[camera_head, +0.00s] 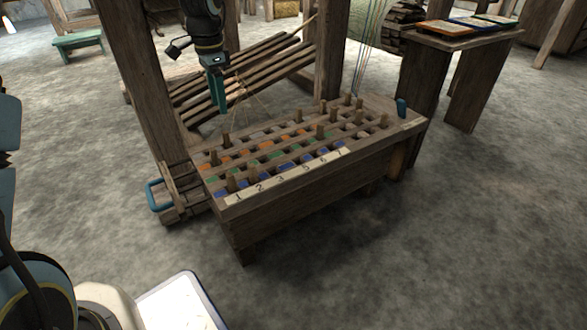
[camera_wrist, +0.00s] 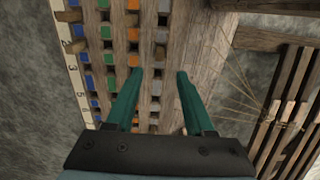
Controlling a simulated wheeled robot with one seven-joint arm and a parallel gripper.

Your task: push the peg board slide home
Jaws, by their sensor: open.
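The peg board (camera_head: 290,150) is a wooden bench top with rows of square holes, coloured squares, upright wooden pegs and a pale numbered strip. A wooden slide piece with a blue handle (camera_head: 153,195) sticks out at its left end. My gripper (camera_head: 218,108) hangs fingers down above the board's far left part, apart from the blue handle. The blue handle is not in the wrist view.
A loom post (camera_head: 145,80) stands behind the slide, and slanted wooden slats (camera_head: 250,70) lie behind my gripper. A side table (camera_head: 465,40) stands at the back right. The floor in front is clear.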

